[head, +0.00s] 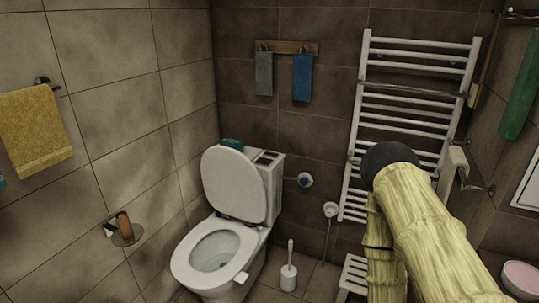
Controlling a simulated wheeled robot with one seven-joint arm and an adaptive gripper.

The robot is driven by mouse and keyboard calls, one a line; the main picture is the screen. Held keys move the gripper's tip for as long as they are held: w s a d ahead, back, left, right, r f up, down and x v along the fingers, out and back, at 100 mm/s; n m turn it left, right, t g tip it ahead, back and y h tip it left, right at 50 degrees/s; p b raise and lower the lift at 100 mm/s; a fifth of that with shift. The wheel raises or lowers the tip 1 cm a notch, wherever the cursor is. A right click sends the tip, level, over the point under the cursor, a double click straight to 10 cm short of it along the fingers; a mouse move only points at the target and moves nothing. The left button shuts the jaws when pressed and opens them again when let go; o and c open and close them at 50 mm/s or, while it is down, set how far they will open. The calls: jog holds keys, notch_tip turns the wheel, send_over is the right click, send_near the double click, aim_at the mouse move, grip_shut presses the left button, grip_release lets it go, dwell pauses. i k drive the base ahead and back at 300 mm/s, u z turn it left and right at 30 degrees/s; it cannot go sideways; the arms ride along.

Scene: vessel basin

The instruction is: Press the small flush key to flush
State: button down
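The toilet (215,250) stands against the back wall with its lid raised and its seat down. Its white cistern (274,188) is partly hidden behind the lid. On the cistern's top is a dark-edged flush panel (267,157) with light keys. It is too small to tell the small key clearly from the large one or whether either is pressed. My arm fills the lower right, bending at a dark joint well to the right of the cistern. My gripper does not show, so its opening is unseen.
A teal item (232,144) lies on the cistern's left side. A toilet brush (289,272) and a white slatted stool (353,275) stand on the right. A white towel radiator (405,100) is behind my arm. A paper holder (126,232) is on the left wall.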

aim_at(273, 155)
jog(key=u, duration=0.3)
jog(key=i, duration=1.15)
jog(key=u, duration=0.05)
